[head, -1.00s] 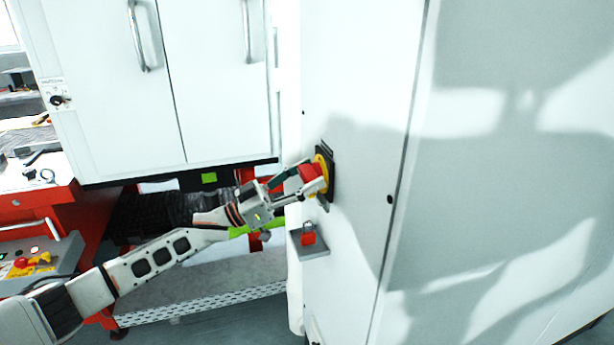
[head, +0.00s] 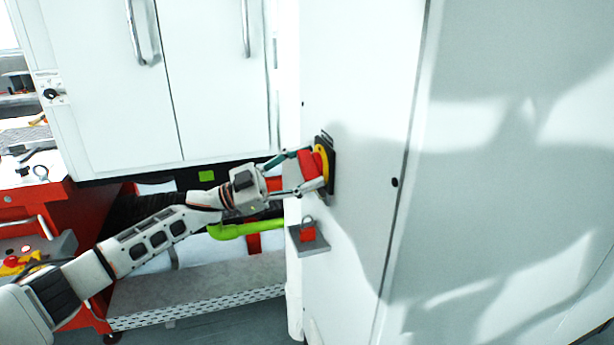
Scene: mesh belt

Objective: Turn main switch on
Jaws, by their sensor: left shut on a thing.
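The main switch (head: 313,164) has a red handle on a yellow disc with a black backing plate, on the side of the white cabinet (head: 355,90). My left gripper (head: 312,169) reaches it from the left, with one finger above and one below the red handle, shut on it. The handle's exact angle is hard to tell because the fingers cover part of it. My right gripper is not in the head view.
A small grey shelf with a red padlock (head: 308,233) sticks out just below the switch. A red workbench (head: 60,200) stands at the left. A bright green pipe (head: 235,230) runs behind my left arm. White cabinet doors (head: 110,90) fill the upper left.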

